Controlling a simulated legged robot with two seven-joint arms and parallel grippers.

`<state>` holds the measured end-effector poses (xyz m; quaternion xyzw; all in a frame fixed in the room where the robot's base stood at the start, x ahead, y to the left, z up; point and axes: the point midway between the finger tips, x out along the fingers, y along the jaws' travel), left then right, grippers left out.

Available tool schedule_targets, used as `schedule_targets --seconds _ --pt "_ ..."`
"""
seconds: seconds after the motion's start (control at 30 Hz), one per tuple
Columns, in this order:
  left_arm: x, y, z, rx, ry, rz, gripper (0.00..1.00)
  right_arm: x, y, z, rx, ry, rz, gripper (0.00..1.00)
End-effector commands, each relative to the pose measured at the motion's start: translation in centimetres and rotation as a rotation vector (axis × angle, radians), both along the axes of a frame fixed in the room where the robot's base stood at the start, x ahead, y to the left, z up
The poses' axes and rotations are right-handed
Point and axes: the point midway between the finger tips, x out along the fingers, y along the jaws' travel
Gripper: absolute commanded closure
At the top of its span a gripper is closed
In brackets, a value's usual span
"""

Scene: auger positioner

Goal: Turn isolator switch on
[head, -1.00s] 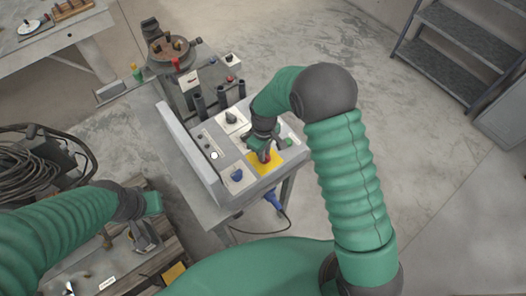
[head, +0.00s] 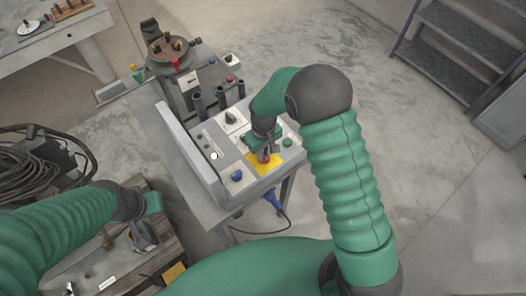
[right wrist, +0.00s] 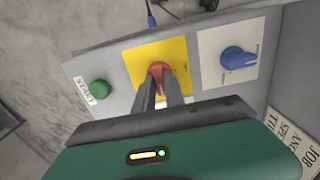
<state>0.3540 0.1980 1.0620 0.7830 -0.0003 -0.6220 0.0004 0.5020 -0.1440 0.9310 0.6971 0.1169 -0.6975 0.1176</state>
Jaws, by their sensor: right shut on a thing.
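The isolator switch is a red handle (right wrist: 158,69) on a yellow plate (right wrist: 139,64) of the grey control box. In the head view the red handle (head: 265,158) shows just under my right fingertips, with the yellow plate (head: 268,168) around it. My right gripper (right wrist: 160,88) is shut on the red handle, one finger on each side of it. Its fingers partly hide the handle's lower part. My left gripper (head: 146,238) is at the lower left, away from the box; its jaw opening is unclear.
A green button (right wrist: 99,94) sits beside the yellow plate. A blue knob (right wrist: 236,58) sits on a white plate on the other side. A black knob (head: 231,117) is farther back. A machine with a round table (head: 168,48) stands behind the box.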

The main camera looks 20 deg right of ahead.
Motion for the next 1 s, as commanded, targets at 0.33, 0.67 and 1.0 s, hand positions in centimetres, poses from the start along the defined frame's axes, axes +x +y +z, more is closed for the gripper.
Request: schedule_targets --seconds 0.33,0.67,1.0 --pt "0.0 0.0 0.0 0.0 0.0 0.0 1.0 0.0 0.0 0.0 0.0 0.001 -0.001 0.64" --pt "0.0 0.0 -0.3 0.0 0.0 0.0 1.0 0.2 0.0 1.9 0.001 -0.003 0.0 0.64" --pt "0.0 0.0 -1.4 0.0 0.0 0.0 1.0 0.2 -0.1 11.6 0.001 -0.005 -0.001 0.64"
